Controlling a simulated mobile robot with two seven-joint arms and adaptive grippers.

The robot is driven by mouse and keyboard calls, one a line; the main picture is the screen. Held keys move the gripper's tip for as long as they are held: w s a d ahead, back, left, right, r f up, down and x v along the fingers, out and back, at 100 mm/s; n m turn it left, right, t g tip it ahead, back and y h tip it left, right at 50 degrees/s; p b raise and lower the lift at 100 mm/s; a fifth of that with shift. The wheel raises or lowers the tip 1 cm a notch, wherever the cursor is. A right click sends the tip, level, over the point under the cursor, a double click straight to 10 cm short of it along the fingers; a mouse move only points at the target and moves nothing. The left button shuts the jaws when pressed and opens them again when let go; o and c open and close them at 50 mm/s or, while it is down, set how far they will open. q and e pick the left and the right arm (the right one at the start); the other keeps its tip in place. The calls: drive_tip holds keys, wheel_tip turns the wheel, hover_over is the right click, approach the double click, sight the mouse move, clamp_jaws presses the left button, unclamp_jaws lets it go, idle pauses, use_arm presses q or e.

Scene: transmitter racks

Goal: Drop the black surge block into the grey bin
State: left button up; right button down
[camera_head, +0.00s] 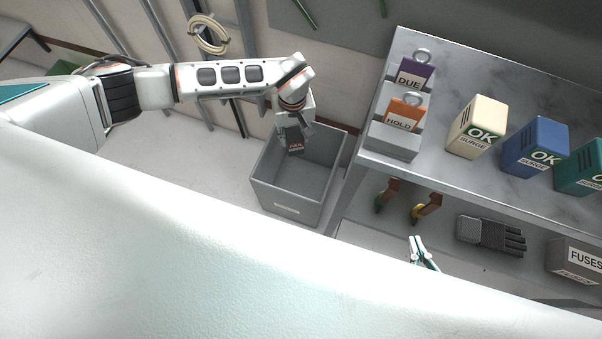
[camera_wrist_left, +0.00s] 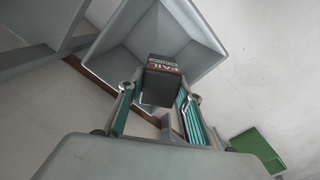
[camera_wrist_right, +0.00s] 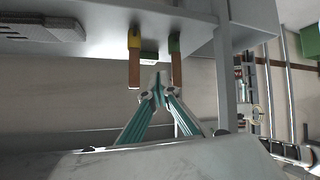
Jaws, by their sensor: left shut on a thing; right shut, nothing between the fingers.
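The black surge block (camera_head: 294,140) has a red FAIL label. My left gripper (camera_head: 292,127) is shut on it and holds it over the opening of the grey bin (camera_head: 288,196). In the left wrist view the block (camera_wrist_left: 161,84) sits between the fingertips (camera_wrist_left: 160,92), with the bin (camera_wrist_left: 122,57) beyond and below it. The bin stands on the floor left of the bench, and its visible inside looks empty. My right gripper (camera_head: 420,245) is shut and empty by the lower shelf; it also shows in the right wrist view (camera_wrist_right: 158,90).
The bench top (camera_head: 440,137) holds a cream block (camera_head: 477,126), a blue block (camera_head: 535,147), a teal block (camera_head: 582,168) and a tag stand with DUE and HOLD tags. Below are two handled tools, a dark glove (camera_head: 490,235) and a FUSES box (camera_head: 577,262). A cable coil (camera_head: 208,34) hangs on the wall.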

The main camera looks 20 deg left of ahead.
use_arm(q)
drive_tip(key=f, duration=0.2)
drive_tip(key=f+b, duration=0.1)
drive_tip(key=shift+s, duration=0.25)
drive_tip(key=shift+f, duration=0.3)
drive_tip(key=shift+w+f+b, duration=0.1)
drive_tip(key=shift+f+b, duration=0.05)
drive_tip(key=shift+b, duration=0.2)
drive_tip(key=shift+w, duration=0.15)
drive_tip(key=o, duration=1.3)
use_arm(e)
drive_tip(key=shift+w+a+r+y, duration=0.15)
drive_tip(key=shift+w+a+r, duration=0.05)
drive_tip(key=shift+a, duration=0.25)
drive_tip(key=shift+w+a+r+y, duration=0.15)
drive_tip(key=shift+w+a+r, duration=0.05)
drive_tip(key=shift+a, duration=0.25)
use_arm(q)
wheel_tip(320, 180, up, 12)
